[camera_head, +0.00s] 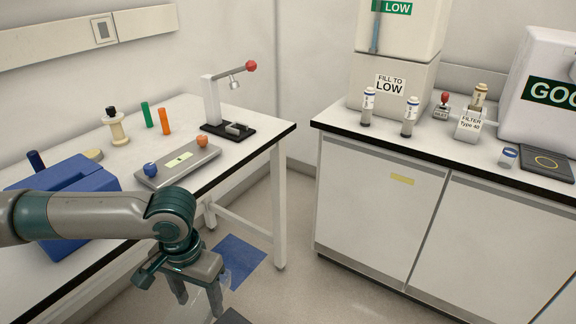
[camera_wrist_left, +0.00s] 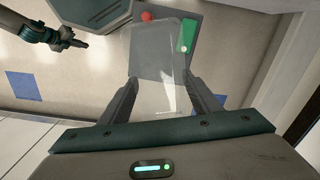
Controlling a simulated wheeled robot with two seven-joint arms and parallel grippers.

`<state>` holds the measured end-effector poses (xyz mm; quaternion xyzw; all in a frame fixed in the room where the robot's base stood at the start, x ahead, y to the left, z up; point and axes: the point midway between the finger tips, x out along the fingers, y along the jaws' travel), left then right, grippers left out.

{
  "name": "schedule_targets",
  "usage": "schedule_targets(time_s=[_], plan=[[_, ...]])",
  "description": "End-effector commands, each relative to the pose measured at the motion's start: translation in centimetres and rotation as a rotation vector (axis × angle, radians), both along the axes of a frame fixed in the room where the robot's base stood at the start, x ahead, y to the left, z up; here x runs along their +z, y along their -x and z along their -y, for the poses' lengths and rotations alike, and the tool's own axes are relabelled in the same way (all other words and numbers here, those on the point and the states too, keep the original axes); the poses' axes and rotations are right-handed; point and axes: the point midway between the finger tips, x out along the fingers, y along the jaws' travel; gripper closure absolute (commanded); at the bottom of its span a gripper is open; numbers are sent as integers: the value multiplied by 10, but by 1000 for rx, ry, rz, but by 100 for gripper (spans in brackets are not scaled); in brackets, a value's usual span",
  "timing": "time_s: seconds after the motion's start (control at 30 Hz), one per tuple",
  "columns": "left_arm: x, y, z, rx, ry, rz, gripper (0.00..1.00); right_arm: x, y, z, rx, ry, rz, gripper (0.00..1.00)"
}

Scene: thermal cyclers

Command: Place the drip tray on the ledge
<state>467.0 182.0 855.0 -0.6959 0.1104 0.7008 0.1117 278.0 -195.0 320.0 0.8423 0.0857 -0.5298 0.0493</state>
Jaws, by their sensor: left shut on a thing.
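My left gripper (camera_head: 199,300) hangs over the floor in front of the white bench, fingers pointing down. It is shut on the drip tray (camera_wrist_left: 158,72), a clear, see-through piece between the two fingers in the left wrist view. In the head view the tray is very faint around the fingers and its outline is hard to make out. No separate ledge can be told for certain. My right gripper (camera_wrist_left: 80,43) seems to show small at the upper left of the left wrist view; its jaws are too small to read.
The white bench (camera_head: 262,131) holds a blue box (camera_head: 75,178), a grey plate with two knobs (camera_head: 178,167) and a lever stand (camera_head: 212,103). The cabinet counter (camera_head: 435,149) at right carries vials, a filter block (camera_head: 468,124) and large containers. Open floor lies between bench and cabinet.

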Motion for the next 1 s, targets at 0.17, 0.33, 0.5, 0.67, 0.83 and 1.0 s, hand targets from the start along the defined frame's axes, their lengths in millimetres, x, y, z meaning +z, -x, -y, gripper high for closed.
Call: schedule_targets(time_s=[0.17, 0.33, 0.5, 0.67, 0.83, 1.0], plan=[[33, 5, -14, 201, 3, 7, 66, 0, -1, -3, 3, -6, 22, 100], [45, 9, -21, 298, 2, 7, 66, 0, -1, -4, 5, -10, 34, 100], [47, 10, -22, 319, 2, 7, 66, -1, -1, -4, 5, -11, 37, 100], [47, 10, -22, 318, 2, 7, 66, -1, -1, -4, 5, -10, 36, 100], [46, 10, -21, 316, 3, 6, 66, -1, -1, -4, 5, -10, 36, 100], [46, 11, -20, 313, 5, 5, 66, -1, -1, -4, 5, -10, 36, 100]])
